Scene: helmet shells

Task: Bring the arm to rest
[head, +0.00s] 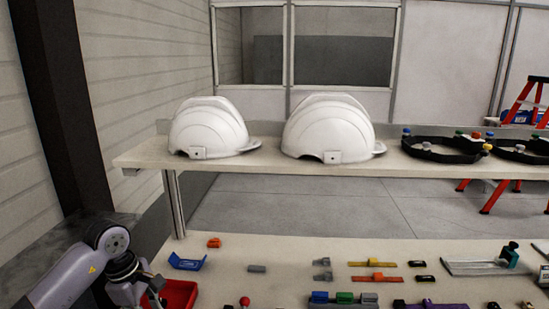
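My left arm comes in at the lower left, a grey arm with a dark wrist. Its end, where my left gripper (148,290) seems to be, is partly cut off by the bottom edge, beside a red bin (183,292). I cannot tell whether the fingers are open or shut, or whether they hold anything. My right arm and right gripper are not in view. Two white helmet shells (208,128) and (328,128) stand apart on the upper shelf (270,155), with no gripper near them.
Black headbands (440,155) lie at the shelf's right. The lower bench (225,275) holds a blue tray (187,262), an orange part (214,242), an orange-red strip (371,278) and other small parts. A dark pillar (62,100) rises at left. A red ladder (520,100) stands behind.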

